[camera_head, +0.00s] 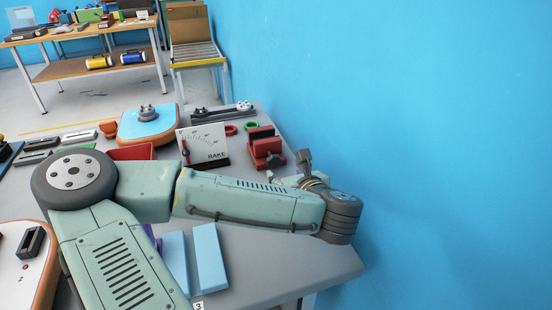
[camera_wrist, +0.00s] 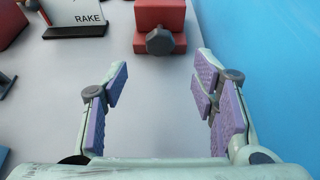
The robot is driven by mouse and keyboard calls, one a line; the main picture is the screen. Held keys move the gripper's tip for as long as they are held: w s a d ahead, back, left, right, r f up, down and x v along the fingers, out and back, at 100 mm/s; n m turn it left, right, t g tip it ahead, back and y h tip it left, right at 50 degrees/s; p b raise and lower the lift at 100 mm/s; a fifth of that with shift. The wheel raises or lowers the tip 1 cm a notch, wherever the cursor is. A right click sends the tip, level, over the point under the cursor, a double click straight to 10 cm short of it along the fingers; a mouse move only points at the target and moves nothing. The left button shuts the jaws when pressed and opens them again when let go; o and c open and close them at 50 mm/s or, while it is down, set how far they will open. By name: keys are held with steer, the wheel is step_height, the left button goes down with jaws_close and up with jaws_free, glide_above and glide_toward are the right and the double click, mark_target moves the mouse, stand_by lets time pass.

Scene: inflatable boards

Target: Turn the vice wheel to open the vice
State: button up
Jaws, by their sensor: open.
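The red vice (camera_head: 265,148) stands on the grey table near the blue wall. Its dark wheel (camera_head: 277,158) faces toward my arm. In the wrist view the vice's red body (camera_wrist: 160,17) is at the top centre, and the dark faceted wheel (camera_wrist: 160,41) is on its near side. My gripper (camera_wrist: 160,78) is open and empty, with its purple-padded fingers spread wide. The wheel lies beyond the fingertips, roughly centred between them, and nothing touches it. In the head view my gripper (camera_head: 303,168) is partly hidden behind my wrist, just in front of the vice.
A white board marked RAKE (camera_head: 204,146) with a red lever stands left of the vice. Red and green rings (camera_head: 251,125) lie behind it. Light blue blocks (camera_head: 209,255) lie at the front. The blue wall (camera_head: 430,150) is close on the right.

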mark_target(275, 163)
steer(key=p+x, duration=0.2)
steer(key=x, duration=0.7)
steer(key=shift+w+f, duration=0.1)
steer(key=shift+f, duration=0.1)
steer(key=c, duration=1.1)
steer(key=shift+f, duration=0.1)
steer(key=shift+c, duration=0.2)
steer(key=n+b, duration=0.1)
steer(key=b, duration=0.1)
steer(key=n+h+b, duration=0.1)
steer(key=shift+a+f+t+h+b, duration=0.15)
steer(key=shift+t+h+b, duration=0.15)
steer(key=shift+b, duration=0.05)
steer(key=shift+n+t+h+b, duration=0.3)
steer(key=shift+n+h+b, duration=0.3)
steer(key=shift+n+b, duration=0.5)
steer(key=shift+r, duration=0.3)
